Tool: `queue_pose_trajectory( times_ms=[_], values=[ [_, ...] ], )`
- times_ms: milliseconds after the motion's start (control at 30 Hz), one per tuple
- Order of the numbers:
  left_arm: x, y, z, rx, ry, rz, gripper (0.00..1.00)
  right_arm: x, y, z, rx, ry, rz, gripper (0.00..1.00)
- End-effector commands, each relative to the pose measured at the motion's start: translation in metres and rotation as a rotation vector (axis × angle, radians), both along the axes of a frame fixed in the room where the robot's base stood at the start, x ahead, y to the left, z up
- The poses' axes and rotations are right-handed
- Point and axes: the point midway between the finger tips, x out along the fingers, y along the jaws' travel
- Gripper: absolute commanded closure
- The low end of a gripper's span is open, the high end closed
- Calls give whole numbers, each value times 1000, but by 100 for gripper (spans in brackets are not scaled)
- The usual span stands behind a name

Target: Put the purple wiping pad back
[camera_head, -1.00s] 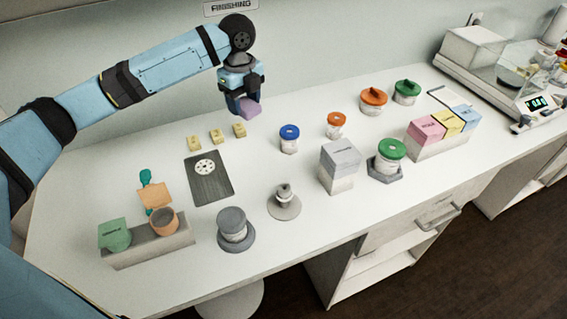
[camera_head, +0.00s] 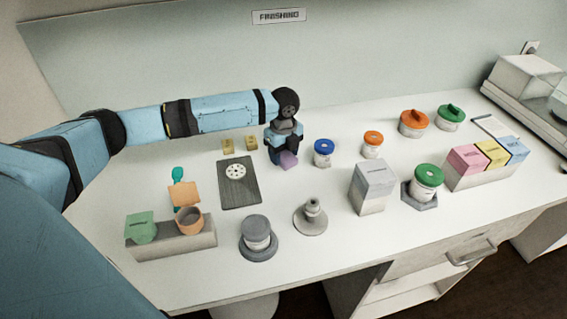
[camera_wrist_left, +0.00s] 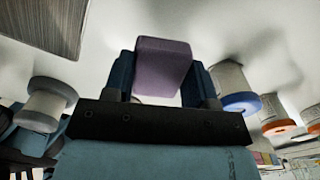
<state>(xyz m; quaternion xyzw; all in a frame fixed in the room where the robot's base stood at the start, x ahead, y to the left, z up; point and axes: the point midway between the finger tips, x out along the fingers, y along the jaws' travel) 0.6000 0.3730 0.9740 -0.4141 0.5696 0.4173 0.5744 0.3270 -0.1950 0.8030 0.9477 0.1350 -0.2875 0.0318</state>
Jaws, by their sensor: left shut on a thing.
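The purple wiping pad (camera_head: 289,160) is a small block held in my left gripper (camera_head: 284,154), low over the table's back part. In the left wrist view the pad (camera_wrist_left: 162,66) sits between the two dark fingers of the gripper (camera_wrist_left: 163,82), which are shut on its sides. The head view does not show clearly whether the pad touches the table. Two small yellow blocks (camera_head: 228,146) (camera_head: 250,143) stand just left of the gripper. My right gripper is not in view.
Right of the gripper stands a blue-lidded jar (camera_head: 323,147). A dark board (camera_head: 238,194) with a white disc lies front left. A grey-white box (camera_head: 372,187) and a holder (camera_head: 489,172) with pink, yellow and blue blocks stand right.

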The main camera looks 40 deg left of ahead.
Motion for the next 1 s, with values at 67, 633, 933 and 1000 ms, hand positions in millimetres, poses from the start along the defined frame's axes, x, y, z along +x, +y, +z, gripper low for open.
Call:
queue_pose_trajectory(
  times_ms=[67,633,933,1000],
  values=[
    [0,0,-7,1,2,0,70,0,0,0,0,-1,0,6],
    [0,0,-43,2,2,-1,70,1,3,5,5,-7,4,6],
    [0,0,-44,1,1,-1,23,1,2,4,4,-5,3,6],
    [0,0,-44,1,1,-1,23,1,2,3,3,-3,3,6]
  ],
)
